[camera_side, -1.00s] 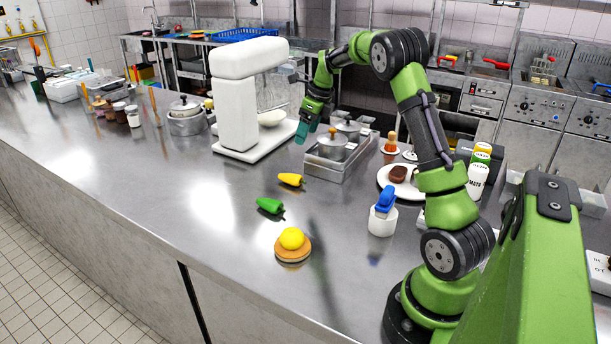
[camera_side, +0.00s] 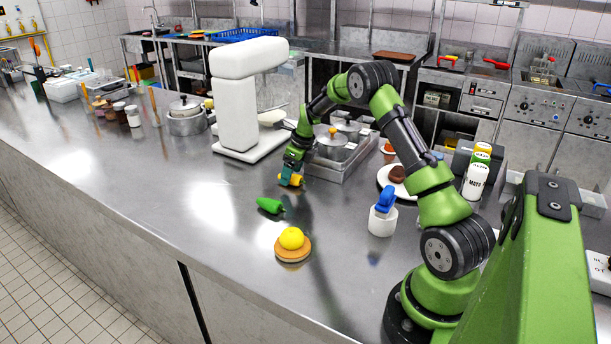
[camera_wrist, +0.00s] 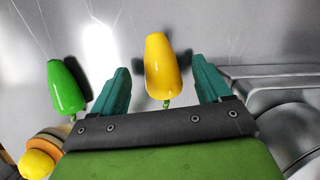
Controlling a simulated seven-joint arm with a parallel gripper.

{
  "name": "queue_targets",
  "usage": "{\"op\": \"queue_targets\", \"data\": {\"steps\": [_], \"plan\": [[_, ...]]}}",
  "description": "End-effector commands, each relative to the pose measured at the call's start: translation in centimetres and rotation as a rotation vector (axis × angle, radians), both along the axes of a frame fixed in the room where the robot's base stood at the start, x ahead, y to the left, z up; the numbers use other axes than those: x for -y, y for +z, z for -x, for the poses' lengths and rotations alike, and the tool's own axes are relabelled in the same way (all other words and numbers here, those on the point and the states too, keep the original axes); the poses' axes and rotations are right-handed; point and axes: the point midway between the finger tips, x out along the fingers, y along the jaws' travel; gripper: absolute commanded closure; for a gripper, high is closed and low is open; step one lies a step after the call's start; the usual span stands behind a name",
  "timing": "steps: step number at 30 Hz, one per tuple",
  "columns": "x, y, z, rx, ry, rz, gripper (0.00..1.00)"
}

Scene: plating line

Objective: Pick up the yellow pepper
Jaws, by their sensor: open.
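The yellow pepper (camera_wrist: 160,68) lies between the two teal fingers of my gripper (camera_wrist: 161,82) in the wrist view, with a gap to each finger. In the side view the yellow pepper (camera_side: 296,181) shows right at the fingertips, partly covered by my gripper (camera_side: 290,178). My gripper is open and low over the counter. Whether the pepper touches the counter under the fingers is hard to see.
A green pepper (camera_side: 271,205) lies nearby, left of the fingers in the wrist view (camera_wrist: 65,87). A bun with a yellow top (camera_side: 292,243) sits nearer the front edge. A metal tray with lidded pots (camera_side: 340,172) stands close behind my gripper. A white mixer (camera_side: 236,110) stands left.

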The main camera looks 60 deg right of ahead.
Motion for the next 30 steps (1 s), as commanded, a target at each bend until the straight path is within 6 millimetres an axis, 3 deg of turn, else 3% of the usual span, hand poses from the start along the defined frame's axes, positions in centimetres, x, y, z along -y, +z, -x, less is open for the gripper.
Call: {"op": "queue_targets", "data": {"steps": [4, 11, 23, 30], "plan": [[0.06, -1.37, -0.33, -0.001, -0.002, 0.0, 0.23], [0.05, -1.42, -0.39, 0.0, -0.002, 0.0, 0.23], [0.04, -1.4, -0.39, 0.0, -0.001, 0.001, 0.82], [0.04, -1.31, -0.4, 0.0, -0.001, 0.001, 0.83]]}}
